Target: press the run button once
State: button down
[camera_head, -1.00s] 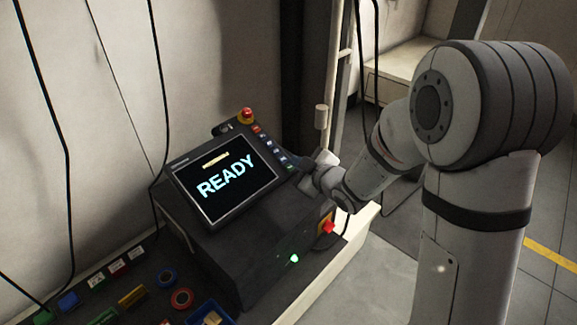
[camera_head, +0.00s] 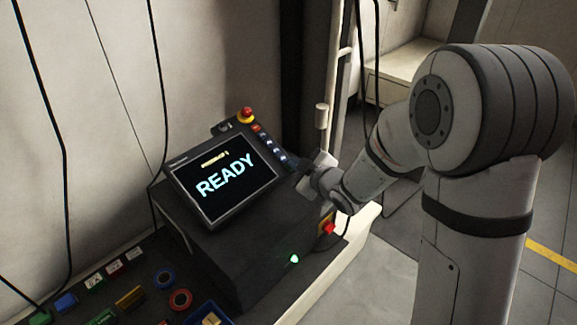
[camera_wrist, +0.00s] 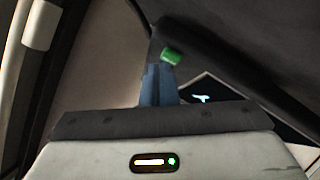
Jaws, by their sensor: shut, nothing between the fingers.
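The control panel screen (camera_head: 224,182) reads READY in the head view. A column of small buttons (camera_head: 269,143) runs along its right side; their labels are too small to read. In the wrist view a green button (camera_wrist: 172,55) stands out on the dark panel, just beyond my fingertips; I cannot read a label on it. My gripper (camera_wrist: 160,68) is shut and empty, its fingers pointing toward the panel close to the green button. I cannot tell whether they touch it. In the head view my gripper (camera_head: 296,167) is at the lower end of the button column and hides part of it.
A red mushroom button on a yellow base (camera_head: 246,115) stands at the panel's top corner. A green lamp (camera_head: 294,258) and a red knob (camera_head: 329,228) are on the console's front. A bench with coloured parts, including a red ring (camera_head: 181,299), is at lower left. Cables hang along the wall.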

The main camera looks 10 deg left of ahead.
jog(key=shift+a+f+b, duration=0.15)
jog(key=shift+f+b, duration=0.15)
jog(key=shift+r, duration=0.15)
dwell(0.5)
jog(key=shift+s+d+r+p, duration=0.15)
jog(key=shift+d+r+p, duration=0.2)
jog(key=shift+r+p, duration=0.25)
jog(key=shift+r, duration=0.15)
jog(key=shift+s+d+r+p, duration=0.2)
jog(key=shift+d+r+p, duration=0.15)
jog(key=shift+r+p, duration=0.25)
jog(key=shift+s+d+r+p, duration=0.15)
jog(key=shift+d+r+p, duration=0.2)
jog(key=shift+r, duration=0.45)
jog(key=shift+s+d+r+p, duration=0.2)
jog(key=shift+d+r+p, duration=0.1)
jog(key=shift+r+p, duration=0.35)
jog(key=shift+r, duration=0.1)
